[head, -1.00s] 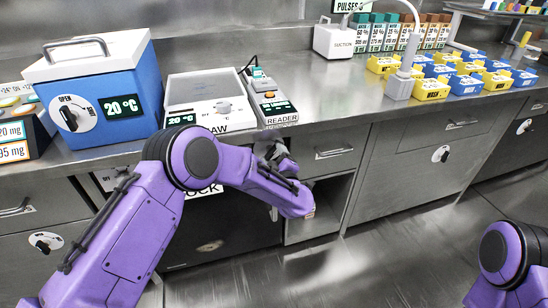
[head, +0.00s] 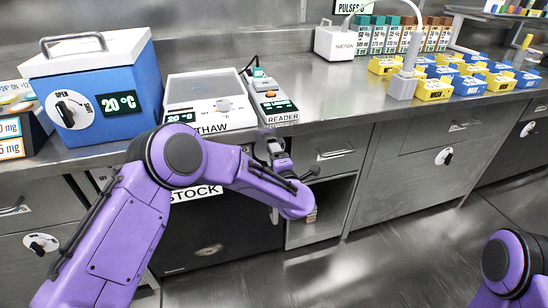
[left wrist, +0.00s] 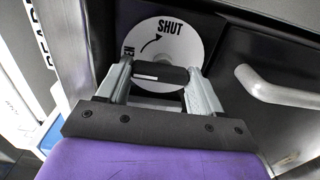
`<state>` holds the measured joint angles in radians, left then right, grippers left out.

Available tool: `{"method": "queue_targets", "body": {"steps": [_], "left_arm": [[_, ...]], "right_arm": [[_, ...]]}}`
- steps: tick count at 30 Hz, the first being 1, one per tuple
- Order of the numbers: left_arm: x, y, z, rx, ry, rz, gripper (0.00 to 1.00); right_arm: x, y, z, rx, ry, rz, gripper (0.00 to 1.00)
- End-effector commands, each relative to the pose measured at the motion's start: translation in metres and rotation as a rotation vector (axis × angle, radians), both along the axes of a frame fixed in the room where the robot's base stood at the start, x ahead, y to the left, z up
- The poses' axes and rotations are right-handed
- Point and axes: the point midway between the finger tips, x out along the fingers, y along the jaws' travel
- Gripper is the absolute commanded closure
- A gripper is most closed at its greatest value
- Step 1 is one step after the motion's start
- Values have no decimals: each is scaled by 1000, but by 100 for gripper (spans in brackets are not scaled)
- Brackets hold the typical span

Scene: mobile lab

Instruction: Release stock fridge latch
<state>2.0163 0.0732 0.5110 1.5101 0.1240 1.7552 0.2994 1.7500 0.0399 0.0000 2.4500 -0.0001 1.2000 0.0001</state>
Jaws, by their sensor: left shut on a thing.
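The stock fridge (head: 215,235) is the dark door under the counter, with a STOCK label (head: 197,193) partly behind my left arm. My left gripper (head: 274,148) is at the upper right of this door in the head view. In the left wrist view the latch is a black bar knob (left wrist: 160,75) on a white round dial (left wrist: 168,48). The word SHUT and a curved arrow show on the dial; its lower part is hidden. My left gripper (left wrist: 158,82) is shut on the knob, one finger at each end. My right gripper is out of view.
A thaw unit (head: 208,115) and a reader (head: 272,100) stand on the counter above, beside a blue 20 °C box (head: 100,90). An open cubby (head: 330,205) and a drawer (head: 330,155) lie right of the fridge. A pale bar handle (left wrist: 280,88) is close by on the right.

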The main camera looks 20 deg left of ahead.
Motion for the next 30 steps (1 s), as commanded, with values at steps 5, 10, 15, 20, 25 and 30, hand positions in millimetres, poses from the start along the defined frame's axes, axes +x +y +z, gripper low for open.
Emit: {"method": "queue_targets", "body": {"steps": [5, 10, 15, 20, 25, 30], "left_arm": [[0, -2, 0, -15, -11, -4, 64], [0, -2, 1, -19, -13, -4, 64], [0, -2, 1, -19, -13, -4, 64], [0, -1, 0, -18, -12, -3, 8], [0, 0, 0, -17, -12, 0, 8], [-9, -6, 1, -17, -10, -2, 8]], "right_arm": [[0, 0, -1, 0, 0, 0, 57], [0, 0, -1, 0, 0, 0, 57], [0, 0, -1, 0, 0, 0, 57], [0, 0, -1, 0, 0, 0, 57], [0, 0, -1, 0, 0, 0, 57], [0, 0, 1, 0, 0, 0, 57]]}}
